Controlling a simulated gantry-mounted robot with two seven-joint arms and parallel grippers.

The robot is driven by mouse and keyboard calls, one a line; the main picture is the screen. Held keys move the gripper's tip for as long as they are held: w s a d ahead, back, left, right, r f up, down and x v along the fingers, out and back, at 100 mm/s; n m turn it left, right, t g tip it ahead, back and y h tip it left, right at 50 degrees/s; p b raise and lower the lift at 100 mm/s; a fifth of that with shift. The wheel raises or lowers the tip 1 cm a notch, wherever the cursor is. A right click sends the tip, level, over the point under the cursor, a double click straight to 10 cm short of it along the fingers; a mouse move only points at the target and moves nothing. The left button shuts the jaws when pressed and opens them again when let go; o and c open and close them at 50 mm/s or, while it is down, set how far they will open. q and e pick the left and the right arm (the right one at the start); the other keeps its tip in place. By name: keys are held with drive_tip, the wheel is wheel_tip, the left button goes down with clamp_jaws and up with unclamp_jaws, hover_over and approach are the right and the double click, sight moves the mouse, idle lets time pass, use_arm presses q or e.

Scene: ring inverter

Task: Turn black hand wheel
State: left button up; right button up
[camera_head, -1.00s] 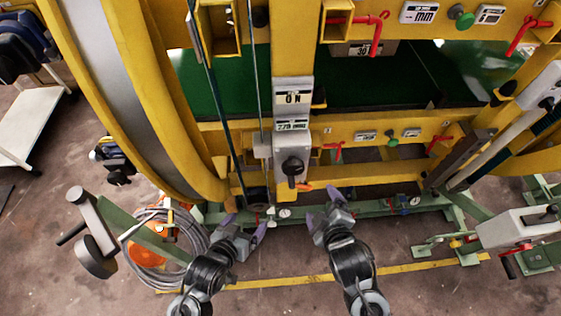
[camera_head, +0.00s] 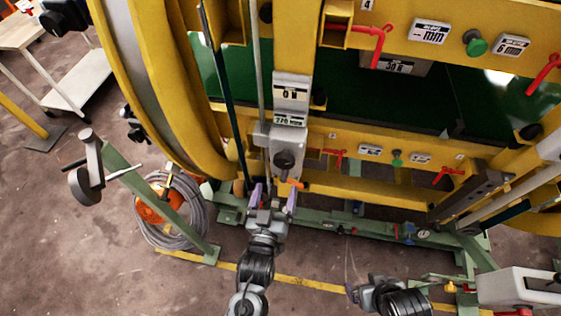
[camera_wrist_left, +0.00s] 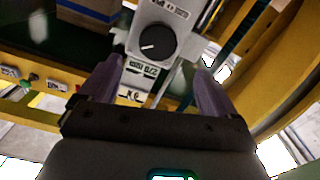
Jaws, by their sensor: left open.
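A round black hand wheel or knob (camera_head: 284,160) sits on a grey box with number labels on the yellow frame's central post. My left gripper (camera_head: 274,195) is open and empty, just below the wheel in the head view, its purple fingers pointing towards the box. In the left wrist view the black wheel (camera_wrist_left: 153,43), with a white mark on its face, lies beyond and between the fingertips (camera_wrist_left: 158,65); no contact is visible. My right gripper (camera_head: 354,290) is low at the right, away from the wheel; its fingers are too unclear to judge.
An orange lever (camera_head: 290,184) is right beside the left fingers. A green stand with a dark round part (camera_head: 85,187) and a coiled grey hose (camera_head: 160,233) stand at left.

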sight(283, 164)
use_arm(q)
drive_tip(key=w, duration=0.3)
drive_tip(key=w+d, duration=0.1)
drive_tip(key=w, duration=0.2)
drive_tip(key=w+d, duration=0.1)
drive_tip(key=w, duration=0.3)
drive_tip(key=shift+d+b, duration=0.15)
drive_tip(key=shift+b, duration=0.2)
drive_tip(key=shift+c, duration=0.3)
drive_tip(key=c, duration=1)
